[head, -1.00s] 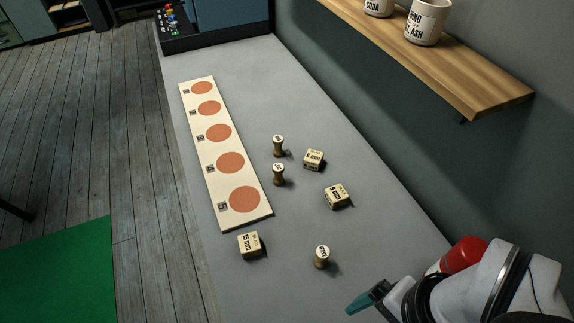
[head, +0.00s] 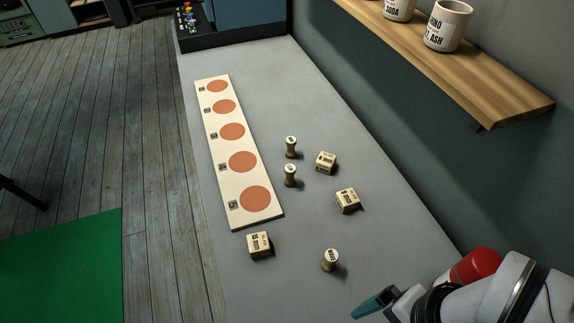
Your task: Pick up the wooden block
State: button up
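Three wooden blocks with dark lettering lie on the grey table in the head view. One block (head: 259,245) is at the front left, just below the board's near end. A second block (head: 347,200) is right of the middle, and a third block (head: 326,162) is a little behind it. The frames do not show which one the task means. My gripper (head: 376,304) is at the bottom, to the right of and nearer than the blocks, apart from them all. Its teal fingertip part shows, but its opening cannot be made out.
Wooden stamp-like pegs stand among the blocks: one in front (head: 330,260), two farther back (head: 290,175) (head: 291,147). A pale board (head: 238,217) with orange circles lies along the left. A wooden shelf (head: 470,85) with labelled cups (head: 447,26) overhangs the upper right.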

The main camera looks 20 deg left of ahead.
jog(key=w+a+r+n, duration=0.1)
jog(key=w+a+n, duration=0.2)
jog(key=w+n, duration=0.3)
jog(key=n+h, duration=0.2)
jog(key=n, duration=2.4)
send_over(258, 241)
notch_tip(258, 241, down, 9)
jog(key=shift+m, duration=0.3)
notch_tip(258, 241, down, 13)
jog(key=shift+f, duration=0.2)
jog(key=c, duration=1.5)
